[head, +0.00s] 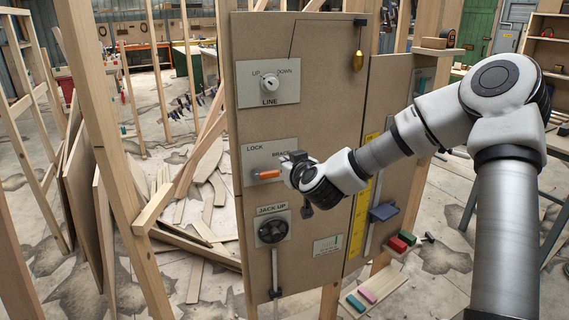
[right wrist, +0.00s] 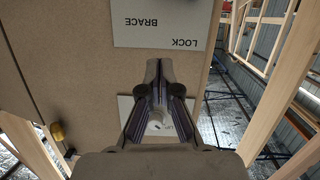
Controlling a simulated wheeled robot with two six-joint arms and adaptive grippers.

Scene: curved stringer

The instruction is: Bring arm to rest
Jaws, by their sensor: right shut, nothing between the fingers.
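My right gripper (head: 296,160) is in front of the brown panel (head: 325,100), beside the LOCK/BRACE plate (head: 262,160). An orange handle (head: 265,174) lies level on that plate, just left of the gripper. The head view does not show clearly whether they touch. In the right wrist view the fingers (right wrist: 158,68) are together and empty. The LOCK/BRACE plate (right wrist: 165,22) appears upside down beyond the tips, and a white knob (right wrist: 156,122) shows between the finger links. My right arm reaches in from the right, bent at the elbow. My left gripper is not in view.
The panel also bears a LINE knob (head: 270,84), a JACK UP wheel (head: 272,230), a hanging brass weight (head: 357,61) and a blue block (head: 383,212). Wooden posts (head: 105,130) stand at left. Planks litter the floor behind.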

